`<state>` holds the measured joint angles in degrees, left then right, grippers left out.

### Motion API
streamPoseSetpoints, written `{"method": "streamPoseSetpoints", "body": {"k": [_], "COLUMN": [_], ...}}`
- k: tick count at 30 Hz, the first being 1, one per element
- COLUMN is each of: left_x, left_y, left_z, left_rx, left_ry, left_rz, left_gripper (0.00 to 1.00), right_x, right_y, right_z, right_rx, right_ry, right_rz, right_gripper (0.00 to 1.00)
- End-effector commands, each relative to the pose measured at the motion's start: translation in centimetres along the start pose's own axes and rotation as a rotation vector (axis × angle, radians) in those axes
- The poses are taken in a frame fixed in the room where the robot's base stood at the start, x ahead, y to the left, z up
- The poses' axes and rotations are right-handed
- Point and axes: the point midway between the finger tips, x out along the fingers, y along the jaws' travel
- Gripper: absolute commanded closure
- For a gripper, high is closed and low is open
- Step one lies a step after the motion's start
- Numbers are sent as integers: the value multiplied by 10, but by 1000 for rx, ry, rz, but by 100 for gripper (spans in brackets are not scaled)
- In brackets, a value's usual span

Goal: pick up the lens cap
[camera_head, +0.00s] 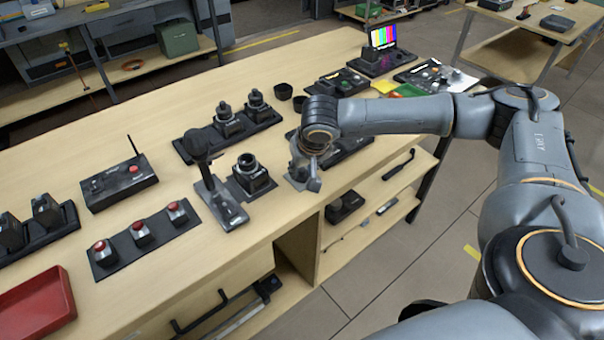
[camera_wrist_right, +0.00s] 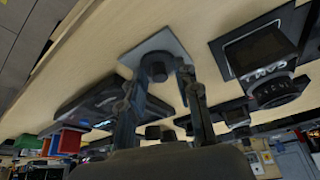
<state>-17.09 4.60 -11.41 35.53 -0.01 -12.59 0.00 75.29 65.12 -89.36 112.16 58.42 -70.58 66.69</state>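A small round black piece, which looks like the lens cap (camera_wrist_right: 157,66), sits on a grey square pad (camera_wrist_right: 165,45) in the right wrist view. My right gripper (camera_wrist_right: 158,82) is open, with one finger on each side of the cap in that picture. I cannot tell whether the fingers touch it. In the head view the right gripper (camera_head: 308,180) is low over the pad at the table's front edge and hides the cap. My left gripper is not in view.
A camera (camera_head: 250,175) on its own pad stands just left of the gripper, and it also shows in the wrist view (camera_wrist_right: 268,70). An upright microphone-like device (camera_head: 215,185) is farther left. Two black cups (camera_head: 283,91) and a black control panel (camera_head: 345,148) are behind.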

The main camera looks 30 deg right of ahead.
Motion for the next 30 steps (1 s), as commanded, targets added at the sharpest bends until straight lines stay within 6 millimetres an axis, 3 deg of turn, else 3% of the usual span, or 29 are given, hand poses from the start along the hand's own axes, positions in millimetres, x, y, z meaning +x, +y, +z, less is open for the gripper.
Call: {"method": "streamPoseSetpoints", "body": {"k": [1,3,14,20,24,30], "left_x": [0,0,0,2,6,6], "left_y": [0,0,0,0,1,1], "left_z": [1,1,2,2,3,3], "left_rx": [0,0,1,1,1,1], "left_ry": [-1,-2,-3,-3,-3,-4], "left_rz": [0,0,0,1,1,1], "left_gripper": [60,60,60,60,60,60], "right_x": [1,1,1,-9,-30,-91], "right_y": [0,0,0,0,0,1], "right_z": [1,1,2,-3,-11,9], "right_rx": [0,0,0,-1,0,-3], "right_ry": [-3,-3,-5,-2,0,2], "right_rz": [1,1,1,0,-2,-2], "right_gripper": [85,96,96,96,96,96]}}
